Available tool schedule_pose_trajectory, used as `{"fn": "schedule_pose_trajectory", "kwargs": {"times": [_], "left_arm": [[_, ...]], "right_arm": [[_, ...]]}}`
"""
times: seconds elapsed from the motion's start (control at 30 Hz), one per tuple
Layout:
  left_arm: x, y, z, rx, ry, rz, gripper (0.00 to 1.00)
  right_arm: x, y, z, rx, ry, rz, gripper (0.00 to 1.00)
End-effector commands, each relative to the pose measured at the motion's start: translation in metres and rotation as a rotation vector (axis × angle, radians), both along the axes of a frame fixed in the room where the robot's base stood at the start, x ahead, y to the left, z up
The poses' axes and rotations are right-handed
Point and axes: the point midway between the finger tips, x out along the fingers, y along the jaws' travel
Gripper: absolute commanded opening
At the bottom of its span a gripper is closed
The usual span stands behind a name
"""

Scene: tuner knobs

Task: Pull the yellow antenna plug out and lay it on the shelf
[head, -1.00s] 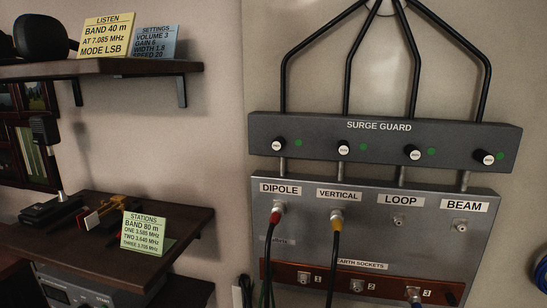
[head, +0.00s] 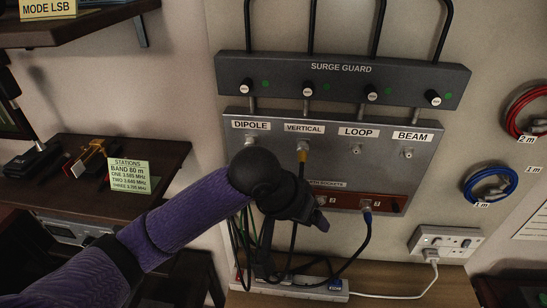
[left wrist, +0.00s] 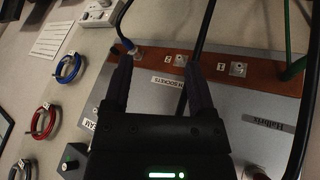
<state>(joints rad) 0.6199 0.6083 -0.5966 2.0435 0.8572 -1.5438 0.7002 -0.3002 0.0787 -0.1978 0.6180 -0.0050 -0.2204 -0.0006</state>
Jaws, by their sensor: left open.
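The yellow antenna plug (head: 302,156) sits in the VERTICAL socket of the grey panel (head: 385,135), its dark cable hanging down. My left arm crosses in front of the panel, and my left gripper (head: 312,217) is below the plug, near the brown earth-socket strip (head: 375,203). In the left wrist view my left gripper (left wrist: 157,63) is open with nothing between its fingers; a black cable passes beside the right finger. The yellow plug is not visible there. The dark shelf (head: 168,158) at left holds a green STATIONS card (head: 130,175). My right gripper is not in view.
A blue-ended cable (head: 367,217) plugs into the earth strip, close to the left finger in the wrist view. A surge guard (head: 340,80) is above the panel. A power strip (head: 300,290) and several loose cables lie below. The shelf has bare space beyond the card.

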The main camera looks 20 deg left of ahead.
Motion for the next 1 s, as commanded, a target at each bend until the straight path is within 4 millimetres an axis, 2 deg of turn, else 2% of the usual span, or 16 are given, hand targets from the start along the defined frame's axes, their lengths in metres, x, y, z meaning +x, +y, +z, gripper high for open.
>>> {"fn": "schedule_pose_trajectory", "kwargs": {"times": [0.03, 0.1, 0.2, 0.3, 0.37, 0.47, 0.8, 1.0], "left_arm": [[0.019, 0.015, 0.028, 0.000, -0.002, 0.065, 0.72], [0.036, 0.035, 0.067, -0.035, 0.024, 0.181, 0.72], [0.047, 0.060, 0.116, -0.107, 0.054, 0.339, 0.72], [0.049, 0.076, 0.147, -0.170, 0.073, 0.437, 0.72], [0.050, 0.080, 0.155, -0.190, 0.080, 0.464, 0.72], [0.054, 0.078, 0.150, -0.201, 0.087, 0.475, 0.72], [0.088, 0.056, 0.090, -0.199, 0.085, 0.470, 0.72], [0.096, 0.051, 0.077, -0.199, 0.083, 0.469, 0.72]], "right_arm": [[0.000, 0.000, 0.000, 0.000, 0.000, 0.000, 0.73], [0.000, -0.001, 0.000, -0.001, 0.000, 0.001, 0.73], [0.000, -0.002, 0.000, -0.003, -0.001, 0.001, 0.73], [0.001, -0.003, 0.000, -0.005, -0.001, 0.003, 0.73], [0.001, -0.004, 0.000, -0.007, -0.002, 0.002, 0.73], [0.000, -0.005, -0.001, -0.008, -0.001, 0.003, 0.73], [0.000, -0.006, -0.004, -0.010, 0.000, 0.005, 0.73], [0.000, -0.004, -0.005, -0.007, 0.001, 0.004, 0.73]]}}
